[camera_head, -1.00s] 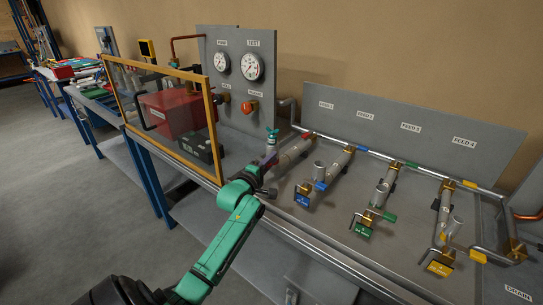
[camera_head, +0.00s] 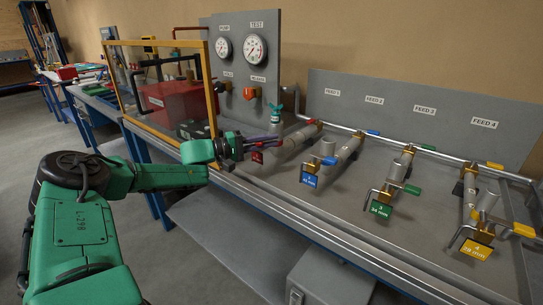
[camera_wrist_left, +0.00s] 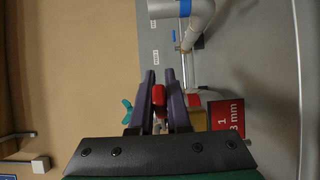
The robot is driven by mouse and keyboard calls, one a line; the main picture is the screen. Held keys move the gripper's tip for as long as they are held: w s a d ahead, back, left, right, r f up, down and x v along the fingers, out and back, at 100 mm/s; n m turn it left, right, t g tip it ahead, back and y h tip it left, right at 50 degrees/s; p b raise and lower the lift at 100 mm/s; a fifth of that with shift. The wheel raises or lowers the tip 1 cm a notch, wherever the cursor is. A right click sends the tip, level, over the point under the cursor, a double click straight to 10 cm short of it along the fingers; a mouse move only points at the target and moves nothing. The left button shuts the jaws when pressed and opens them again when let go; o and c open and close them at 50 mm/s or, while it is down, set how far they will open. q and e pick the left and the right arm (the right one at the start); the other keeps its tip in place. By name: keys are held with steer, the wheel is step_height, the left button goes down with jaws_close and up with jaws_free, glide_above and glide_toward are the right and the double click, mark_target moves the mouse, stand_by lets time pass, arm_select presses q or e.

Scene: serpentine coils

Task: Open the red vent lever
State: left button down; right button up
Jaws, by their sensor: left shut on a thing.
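My left gripper (camera_head: 277,142) reaches in from the left over the bench's front edge, by the first feed line. In the left wrist view its two purple fingers (camera_wrist_left: 165,95) are shut on the red vent lever (camera_wrist_left: 158,96), which shows as a red grip between them. The red tag marked 1 (camera_wrist_left: 226,117) lies just right of the fingers there; in the head view the red tag (camera_head: 257,157) hangs below the gripper. In the head view the fingers largely hide the lever, so its angle cannot be told. My right gripper is not in view.
A teal-handled valve (camera_head: 275,112) stands close behind the gripper. A yellow-framed clear guard (camera_head: 165,95) is to the left. Blue (camera_head: 328,161), green (camera_head: 411,189) and yellow (camera_head: 523,230) levers sit on the other lines. Two gauges (camera_head: 255,48) are on the grey panel.

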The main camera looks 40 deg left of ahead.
arm_select(q)
steer(key=m+g+h+b, duration=0.1)
steer(key=s+m+g+h+b, duration=0.1)
steer(key=h+b, duration=0.1)
steer(key=a+m+g+h+b, duration=0.1)
steer(key=m+g+h, duration=0.1)
steer(key=shift+s+r+b, duration=0.2)
steer(key=shift+b, duration=0.2)
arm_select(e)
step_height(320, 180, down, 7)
arm_select(q)
steer(key=shift+s+m+g, duration=0.1)
steer(key=shift+m+g, duration=0.2)
steer(key=shift+g, duration=0.1)
steer(key=c, duration=0.9)
jaws_free()
steer(key=shift+f, duration=0.15)
